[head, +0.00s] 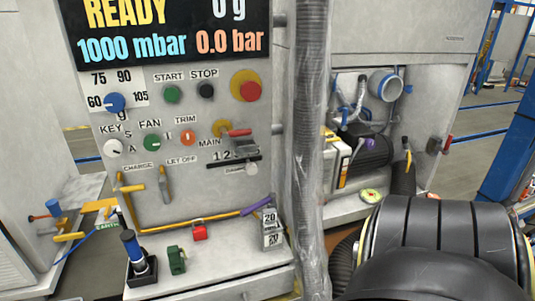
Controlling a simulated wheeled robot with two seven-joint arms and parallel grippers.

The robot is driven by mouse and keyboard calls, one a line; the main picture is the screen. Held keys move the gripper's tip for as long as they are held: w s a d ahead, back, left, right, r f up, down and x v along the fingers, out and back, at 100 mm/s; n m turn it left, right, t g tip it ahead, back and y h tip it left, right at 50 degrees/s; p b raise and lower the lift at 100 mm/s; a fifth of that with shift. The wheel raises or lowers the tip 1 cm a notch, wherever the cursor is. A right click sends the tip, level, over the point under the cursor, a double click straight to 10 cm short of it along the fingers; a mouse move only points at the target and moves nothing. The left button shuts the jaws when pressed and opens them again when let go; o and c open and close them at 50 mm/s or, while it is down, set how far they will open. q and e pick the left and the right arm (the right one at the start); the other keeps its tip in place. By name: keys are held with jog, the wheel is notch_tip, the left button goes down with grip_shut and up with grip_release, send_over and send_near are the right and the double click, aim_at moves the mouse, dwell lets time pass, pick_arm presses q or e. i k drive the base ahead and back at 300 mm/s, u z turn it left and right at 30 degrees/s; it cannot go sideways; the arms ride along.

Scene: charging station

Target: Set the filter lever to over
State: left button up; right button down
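I cannot read any label naming a filter lever. A yellow-tipped lever (408,158) stands upright at the right, below the machinery in the cabinet. A purple lever (256,205) slants at the end of a yellow pipe on the bench. An orange-yellow lever (131,189) is on the panel below CHARGE, with a grey lever (163,185) beside it below LET OFF. I cannot tell which one is the filter lever or where "over" is. Neither of my grippers shows.
The control panel (190,130) carries knobs and buttons under a READY display (170,30). A plastic-wrapped column (312,130) stands right of it. A large black ribbed shape (440,245) blocks the lower right.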

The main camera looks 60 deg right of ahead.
aim_at(271, 199)
jog(key=k, duration=0.5)
jog(key=z, duration=0.9)
jog(key=i, duration=1)
jog(key=u, duration=0.05)
